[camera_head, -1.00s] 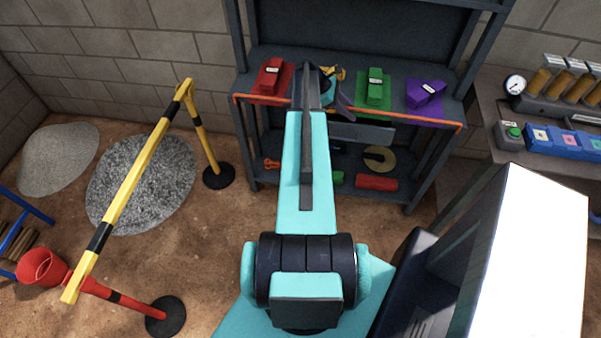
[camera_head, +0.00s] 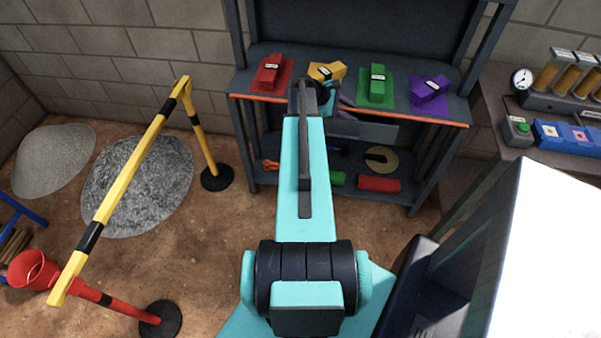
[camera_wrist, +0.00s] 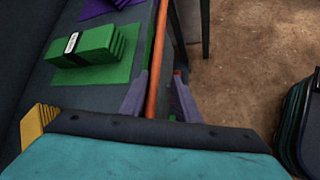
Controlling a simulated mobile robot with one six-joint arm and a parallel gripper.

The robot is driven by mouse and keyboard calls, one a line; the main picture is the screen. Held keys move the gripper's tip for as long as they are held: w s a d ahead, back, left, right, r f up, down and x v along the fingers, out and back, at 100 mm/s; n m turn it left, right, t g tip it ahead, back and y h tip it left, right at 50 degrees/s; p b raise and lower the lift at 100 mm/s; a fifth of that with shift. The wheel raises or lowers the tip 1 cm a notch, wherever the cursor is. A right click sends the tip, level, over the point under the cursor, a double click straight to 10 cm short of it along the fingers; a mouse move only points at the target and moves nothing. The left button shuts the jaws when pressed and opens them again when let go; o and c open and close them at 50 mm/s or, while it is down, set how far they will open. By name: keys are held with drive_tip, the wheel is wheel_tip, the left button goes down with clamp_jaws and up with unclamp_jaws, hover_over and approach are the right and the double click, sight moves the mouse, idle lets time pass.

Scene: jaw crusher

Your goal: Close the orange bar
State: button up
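The orange bar (camera_head: 420,118) runs along the front edge of the dark shelf's upper board (camera_head: 405,104). In the wrist view the orange bar (camera_wrist: 163,60) passes between my gripper's two purple-grey fingers. My gripper (camera_wrist: 160,90) is open around it, one finger on each side. The left finger is very near the bar; I cannot tell whether it touches. In the head view my gripper (camera_head: 340,100) is at the shelf's front edge, partly hidden by my arm.
Red (camera_head: 270,70), yellow (camera_head: 326,72), green (camera_head: 377,84) and purple (camera_head: 430,90) block stacks lie on the upper board. A yellow-black barrier (camera_head: 125,190) stands left. A control bench (camera_head: 518,155) is at right. Open floor lies between barrier and shelf.

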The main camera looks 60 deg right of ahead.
drive_tip(key=shift+s+a+f+m+h+b, duration=0.1)
drive_tip(key=shift+a+f+m+h+b, duration=0.35)
drive_tip(key=shift+b, duration=0.75)
drive_tip(key=shift+s+a+f+m+h+b, duration=0.2)
drive_tip(key=shift+h+b, duration=0.45)
drive_tip(key=shift+b, duration=0.55)
drive_tip(key=shift+w+f+m+h+b, duration=0.1)
drive_tip(key=shift+m+h+b, duration=0.25)
drive_tip(key=shift+b, duration=0.55)
drive_tip(key=f+m+h+b, duration=0.1)
drive_tip(key=h+b, duration=0.1)
drive_tip(key=b, duration=0.3)
drive_tip(key=shift+a+t, duration=0.1)
drive_tip(key=shift+t, duration=0.3)
drive_tip(key=f+m+h+b, duration=0.1)
drive_tip(key=h+b, duration=0.1)
drive_tip(key=b, duration=0.4)
drive_tip(key=shift+a+f+m+b, duration=0.1)
drive_tip(key=shift+a+m+b, duration=0.05)
drive_tip(key=shift+m+b, duration=0.15)
drive_tip(key=f+m+h+b, duration=0.1)
drive_tip(key=m+h+b, duration=0.1)
drive_tip(key=b, duration=0.4)
drive_tip(key=shift+f+g+b, duration=0.2)
drive_tip(key=shift+g+b, duration=0.1)
drive_tip(key=shift+g, duration=0.1)
